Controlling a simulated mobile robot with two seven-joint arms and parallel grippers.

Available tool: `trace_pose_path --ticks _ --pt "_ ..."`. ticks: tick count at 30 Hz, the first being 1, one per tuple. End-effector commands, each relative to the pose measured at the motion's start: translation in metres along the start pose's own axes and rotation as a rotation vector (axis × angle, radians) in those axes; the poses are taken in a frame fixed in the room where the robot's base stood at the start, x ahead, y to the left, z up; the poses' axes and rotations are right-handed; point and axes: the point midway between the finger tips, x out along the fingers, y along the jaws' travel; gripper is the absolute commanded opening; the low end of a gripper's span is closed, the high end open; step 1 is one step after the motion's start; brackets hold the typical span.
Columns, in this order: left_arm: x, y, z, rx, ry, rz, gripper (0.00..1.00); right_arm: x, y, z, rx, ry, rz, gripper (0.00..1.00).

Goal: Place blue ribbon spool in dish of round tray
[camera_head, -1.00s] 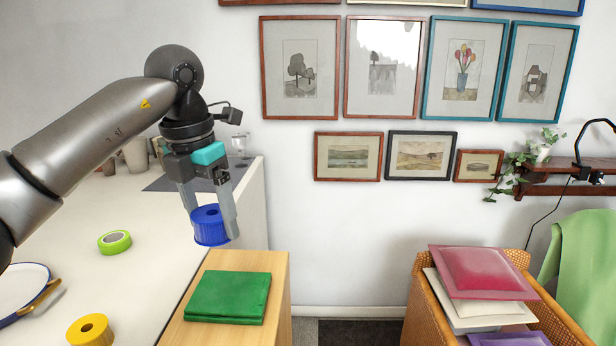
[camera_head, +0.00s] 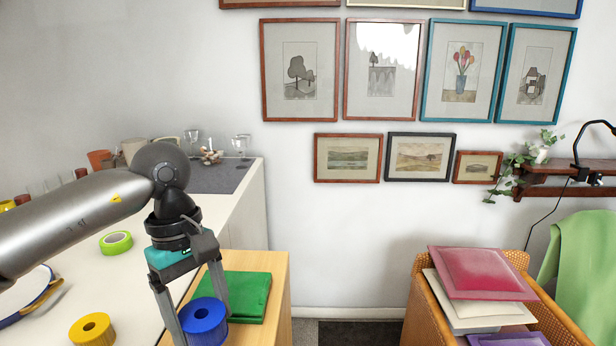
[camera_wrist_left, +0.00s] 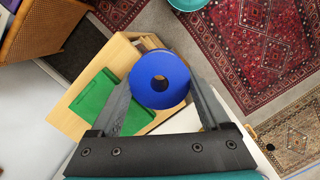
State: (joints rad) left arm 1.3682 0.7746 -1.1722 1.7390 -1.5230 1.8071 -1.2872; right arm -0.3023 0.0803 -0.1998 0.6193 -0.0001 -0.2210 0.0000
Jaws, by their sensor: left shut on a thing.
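The blue ribbon spool (camera_head: 204,322) is held between the fingers of my left gripper (camera_head: 200,312), in front of the green book at the edge of the white counter. In the left wrist view the spool (camera_wrist_left: 160,78) sits between the two fingertips, its round hole facing the camera. My left gripper is shut on it. A round tray (camera_head: 30,300) with a white surface and blue rim lies at the left edge of the head view, partly cut off and partly covered by my arm. Its dish cannot be made out. My right gripper is not in view.
A yellow spool (camera_head: 92,330) and a green tape roll (camera_head: 116,242) lie on the white counter. A green book (camera_head: 247,291) lies on the wooden cabinet. Cups and glasses stand at the back. A wicker basket (camera_head: 430,310) holds cushions at right.

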Motion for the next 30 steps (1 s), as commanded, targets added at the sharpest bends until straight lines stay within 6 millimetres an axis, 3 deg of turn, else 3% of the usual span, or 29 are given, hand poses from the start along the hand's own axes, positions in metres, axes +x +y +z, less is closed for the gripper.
trace_pose_path --ticks 6,15,30 --pt "0.027 -0.026 0.016 0.416 0.0 -0.064 0.16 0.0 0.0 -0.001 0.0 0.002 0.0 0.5" --pt "0.053 -0.059 0.036 0.89 0.0 -0.136 0.16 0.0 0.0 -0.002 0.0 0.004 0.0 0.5" --pt "0.136 -0.057 0.022 0.886 0.002 -0.133 0.16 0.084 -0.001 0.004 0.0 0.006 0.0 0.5"
